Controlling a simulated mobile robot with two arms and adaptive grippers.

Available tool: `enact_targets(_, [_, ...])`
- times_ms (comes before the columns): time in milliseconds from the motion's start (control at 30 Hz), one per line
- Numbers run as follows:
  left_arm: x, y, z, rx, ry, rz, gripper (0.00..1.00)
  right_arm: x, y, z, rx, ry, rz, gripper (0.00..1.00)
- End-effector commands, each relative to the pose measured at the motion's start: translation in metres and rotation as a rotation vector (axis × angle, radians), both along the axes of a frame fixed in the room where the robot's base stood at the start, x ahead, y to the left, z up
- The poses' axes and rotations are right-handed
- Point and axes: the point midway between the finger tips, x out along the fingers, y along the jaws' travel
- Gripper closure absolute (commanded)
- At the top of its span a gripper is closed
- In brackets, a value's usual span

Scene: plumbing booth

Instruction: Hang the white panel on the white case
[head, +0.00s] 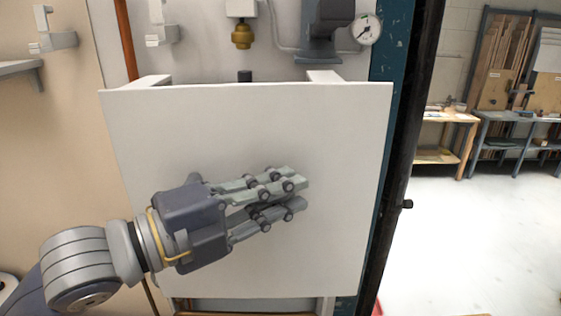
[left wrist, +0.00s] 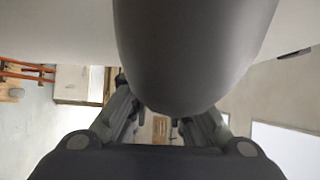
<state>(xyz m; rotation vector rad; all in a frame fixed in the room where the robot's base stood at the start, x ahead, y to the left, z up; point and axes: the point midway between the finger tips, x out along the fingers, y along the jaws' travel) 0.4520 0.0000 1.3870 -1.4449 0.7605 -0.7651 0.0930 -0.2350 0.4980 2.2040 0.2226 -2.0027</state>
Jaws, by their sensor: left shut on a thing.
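The white panel (head: 340,130) is a large flat sheet that stands upright in the middle of the head view. The white case (head: 325,76) is behind it; only its upper ends and a little below the panel show. I cannot tell whether panel and case touch. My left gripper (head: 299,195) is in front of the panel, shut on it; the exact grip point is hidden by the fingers. In the left wrist view a dark grey rounded shape (left wrist: 190,50) fills the top middle, between the fingers (left wrist: 165,125). My right gripper is not in view.
Above the panel are a pressure gauge (head: 367,29), a brass fitting (head: 242,36) and a copper pipe (head: 126,40). A dark post (head: 408,150) stands right of the panel. Wooden workbenches (head: 445,135) are at the far right, with clear floor (head: 475,240) before them.

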Motion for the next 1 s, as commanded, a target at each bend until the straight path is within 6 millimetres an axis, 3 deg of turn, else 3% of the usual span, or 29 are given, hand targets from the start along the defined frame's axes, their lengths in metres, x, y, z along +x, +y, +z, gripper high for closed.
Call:
enact_targets(267, [0.004, -0.001, 0.004, -0.003, -0.007, -0.01, 1.0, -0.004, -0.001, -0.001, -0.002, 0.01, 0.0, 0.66])
enact_targets(1000, [0.045, -0.001, 0.002, -0.004, -0.008, -0.009, 1.0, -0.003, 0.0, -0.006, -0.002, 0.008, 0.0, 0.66])
